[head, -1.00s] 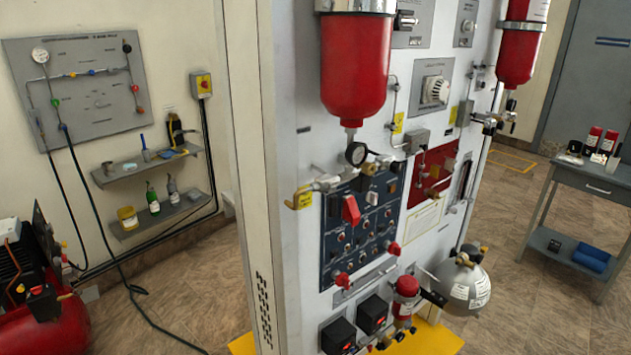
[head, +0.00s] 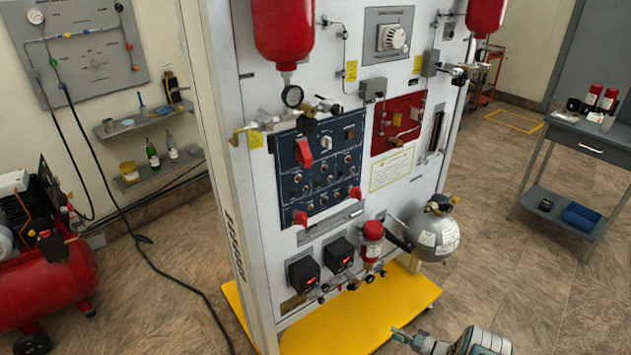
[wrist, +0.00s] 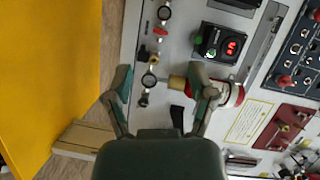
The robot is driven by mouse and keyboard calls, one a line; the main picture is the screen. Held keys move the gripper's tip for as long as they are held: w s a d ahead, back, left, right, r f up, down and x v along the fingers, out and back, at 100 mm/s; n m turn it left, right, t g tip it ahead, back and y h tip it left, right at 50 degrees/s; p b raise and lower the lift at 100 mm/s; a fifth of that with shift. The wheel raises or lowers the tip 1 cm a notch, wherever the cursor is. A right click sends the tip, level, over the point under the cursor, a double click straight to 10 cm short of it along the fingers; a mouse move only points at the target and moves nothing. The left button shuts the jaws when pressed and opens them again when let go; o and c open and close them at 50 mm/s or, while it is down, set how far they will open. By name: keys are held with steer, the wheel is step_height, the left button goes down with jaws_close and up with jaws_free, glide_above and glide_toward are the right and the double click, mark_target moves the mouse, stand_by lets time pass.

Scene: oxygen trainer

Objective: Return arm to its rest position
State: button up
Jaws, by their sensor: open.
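My gripper (head: 402,336) shows at the bottom edge of the head view, to the right of the yellow base, with part of my grey-green arm behind it. In the wrist view its two fingers (wrist: 160,82) are spread apart with nothing held between them. Beyond them is the lower front of the white oxygen trainer panel (head: 350,215), seen turned on its side in the wrist view. A red cylinder (head: 372,240) stands on the panel's lower front. In the wrist view it is partly hidden behind the right finger. I cannot tell how far the fingers are from the panel.
The trainer stands on a yellow base (head: 370,318). A grey spherical tank (head: 437,237) sticks out at its right. A grey table (head: 590,145) stands at the right, a red compressor (head: 50,275) at the left. Floor between trainer and table is clear.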

steer(key=w+d+r+n+t+h, duration=0.15)
steer(key=w+r+h, duration=0.25)
steer(key=w+r, duration=0.55)
steer(key=w+d+r+t+h, duration=0.25)
steer(key=w+r, duration=0.35)
steer(key=r, duration=0.6)
step_height(320, 180, up, 23)
steer(key=h, duration=0.7)
steer(key=s+a+r+g+h, duration=0.2)
steer(key=s+a+r, duration=0.1)
steer(key=s+r, duration=0.5)
steer(key=s+a+r+g+h, duration=0.1)
steer(key=s+a+r+h, duration=0.3)
steer(key=s, duration=0.6)
steer(key=s+a+n+g+y, duration=0.1)
steer(key=s+a, duration=0.3)
steer(key=s, duration=1)
steer(key=s+a+n+g+y, duration=0.1)
steer(key=s+a+g+y, duration=0.2)
steer(key=s, duration=1.1)
steer(key=shift+a+f+g+y, duration=0.3)
steer(key=shift+a+f+y, duration=0.15)
steer(key=shift+a+y, duration=0.35)
